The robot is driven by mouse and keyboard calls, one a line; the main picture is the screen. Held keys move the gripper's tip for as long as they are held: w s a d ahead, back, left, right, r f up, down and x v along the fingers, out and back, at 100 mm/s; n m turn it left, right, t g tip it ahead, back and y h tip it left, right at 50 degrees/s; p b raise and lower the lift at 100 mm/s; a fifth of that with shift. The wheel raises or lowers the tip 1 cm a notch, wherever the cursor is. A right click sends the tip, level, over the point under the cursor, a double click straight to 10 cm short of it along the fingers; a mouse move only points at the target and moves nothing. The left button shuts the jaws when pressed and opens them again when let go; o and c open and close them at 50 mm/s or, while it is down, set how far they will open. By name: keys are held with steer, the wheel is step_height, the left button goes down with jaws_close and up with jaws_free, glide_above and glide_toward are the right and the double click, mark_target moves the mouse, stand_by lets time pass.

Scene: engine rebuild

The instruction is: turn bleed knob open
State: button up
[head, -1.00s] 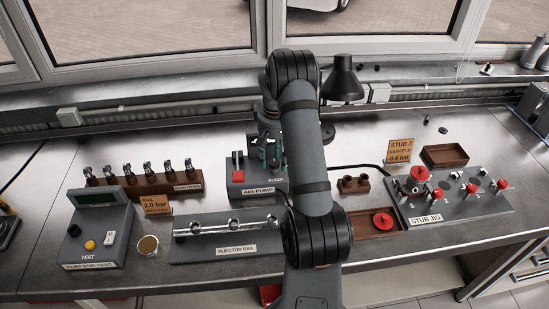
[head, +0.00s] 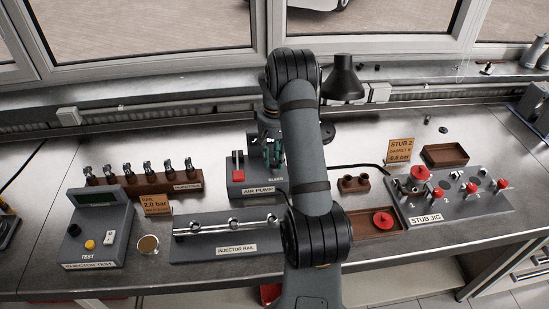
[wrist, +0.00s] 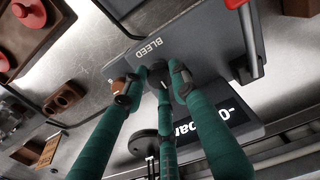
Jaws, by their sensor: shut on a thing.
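The air pump (head: 243,188) is a dark grey box near the middle of the bench, seen in the head view. My gripper (head: 272,160) is over its right side and covers the bleed knob there. In the wrist view, the teal fingers of my gripper (wrist: 157,85) are shut around the dark bleed knob (wrist: 158,73), beside the BLEED lettering (wrist: 160,48). The fingers hide most of the knob, so its angle cannot be read. A dark display (wrist: 212,120) on the pump shows a negative bar value, partly hidden by a finger.
A red lever (head: 238,160) stands on the pump's left side. The injector rail (head: 228,236) lies in front. The stub jig (head: 455,205) with red knobs and a brown tray (head: 372,233) are to the right. A black lamp (head: 342,80) stands behind my arm.

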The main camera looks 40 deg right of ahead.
steer(key=m+b, duration=0.2)
steer(key=shift+f+m+b, duration=0.2)
steer(key=shift+m+b, duration=0.2)
steer(key=m+b, duration=0.3)
steer(key=m, duration=0.2)
steer(key=shift+b, duration=0.3)
steer(key=m+b, duration=0.2)
steer(key=m, duration=0.3)
steer(key=shift+r, duration=0.1)
steer(key=m+b, duration=0.2)
steer(key=m, duration=0.2)
steer(key=shift+r+m, duration=0.15)
steer(key=shift+m, duration=0.25)
steer(key=shift+d, duration=0.1)
steer(key=o, duration=1.1)
steer(key=shift+o, duration=0.3)
